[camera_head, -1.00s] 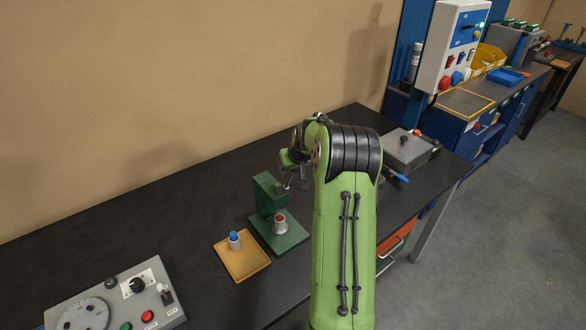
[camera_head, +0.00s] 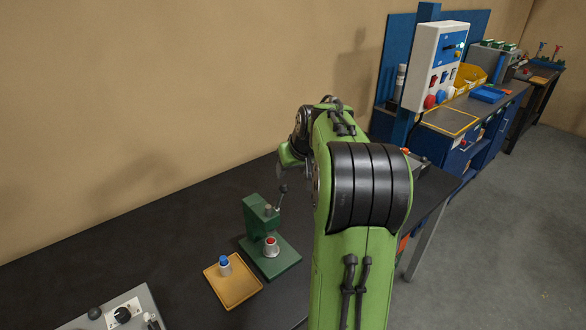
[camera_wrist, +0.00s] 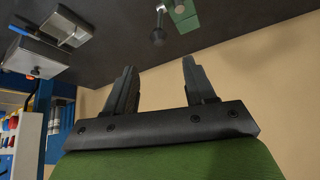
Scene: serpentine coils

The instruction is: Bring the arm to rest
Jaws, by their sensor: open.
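My gripper (camera_wrist: 155,88) shows in the wrist view with its two dark fingers apart and nothing between them. In that view the bench and its fixtures appear upside down at the top, beyond the fingers. In the head view my green arm is folded up in front of the bench, and its raised elbow hides the gripper. The arm is above the black bench (camera_head: 120,240) and touches nothing that I can see.
A green press (camera_head: 258,215) with a lever holds a red-topped part (camera_head: 271,247). A yellow tray (camera_head: 232,290) beside it carries a blue-topped part (camera_head: 224,265). A grey control panel (camera_head: 115,315) is at lower left. A white control box (camera_head: 436,65) stands behind, right.

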